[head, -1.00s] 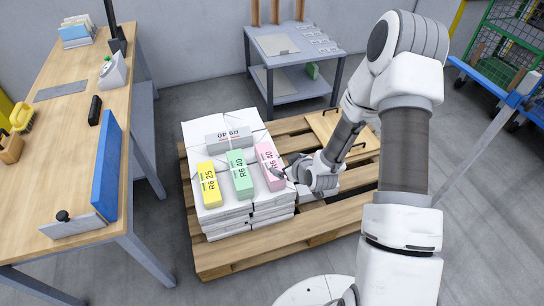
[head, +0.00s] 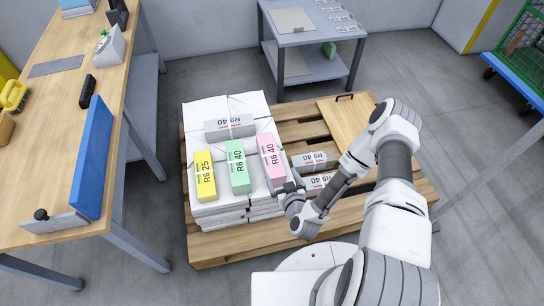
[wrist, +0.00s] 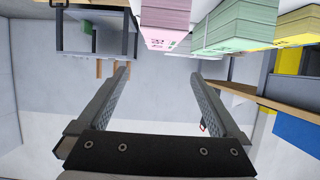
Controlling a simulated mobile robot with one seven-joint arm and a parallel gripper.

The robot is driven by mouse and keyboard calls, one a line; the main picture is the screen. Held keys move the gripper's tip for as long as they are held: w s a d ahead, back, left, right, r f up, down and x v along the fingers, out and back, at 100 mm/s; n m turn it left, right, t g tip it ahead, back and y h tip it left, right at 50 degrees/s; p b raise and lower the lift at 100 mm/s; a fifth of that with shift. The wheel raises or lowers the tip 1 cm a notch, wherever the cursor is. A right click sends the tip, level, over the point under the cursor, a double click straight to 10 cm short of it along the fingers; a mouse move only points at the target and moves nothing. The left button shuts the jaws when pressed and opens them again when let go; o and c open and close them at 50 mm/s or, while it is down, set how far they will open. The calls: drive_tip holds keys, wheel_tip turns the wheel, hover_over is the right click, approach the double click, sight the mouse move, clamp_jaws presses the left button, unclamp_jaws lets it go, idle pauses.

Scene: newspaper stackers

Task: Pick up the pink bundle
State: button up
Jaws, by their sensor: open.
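The pink bundle (head: 271,157), marked R6 40, lies on top of the white paper stack (head: 239,213) at its right edge. My gripper (head: 288,188) is close to the near right end of the pink bundle, beside the stack. In the wrist view, which looks upside down, my gripper (wrist: 160,74) is open with nothing between its fingers. The pink bundle (wrist: 165,22) shows there at the top edge, beyond the fingertips and apart from them. Its far part is cut off in that view.
A green bundle (head: 238,167) lies left of the pink one, then a yellow bundle (head: 205,176). A grey bundle (head: 229,126) lies behind them. More grey bundles (head: 314,161) lie on the wooden pallet (head: 230,247) to the right. A workbench (head: 50,128) stands left.

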sight(271, 155)
drive_tip(key=b+x, duration=0.3)
drive_tip(key=x, duration=0.8)
drive_tip(key=shift+w+f, duration=0.15)
drive_tip(key=shift+f, duration=0.05)
drive_tip(key=w+f+b, duration=0.1)
drive_tip(key=w, duration=0.1)
drive_tip(key=w+a+f+b, duration=0.1)
drive_tip(key=w+f+b, duration=0.1)
drive_tip(key=shift+w+a, duration=0.15)
drive_tip(key=shift+w, duration=0.05)
clamp_jaws()
drive_tip(key=shift+r, duration=0.2)
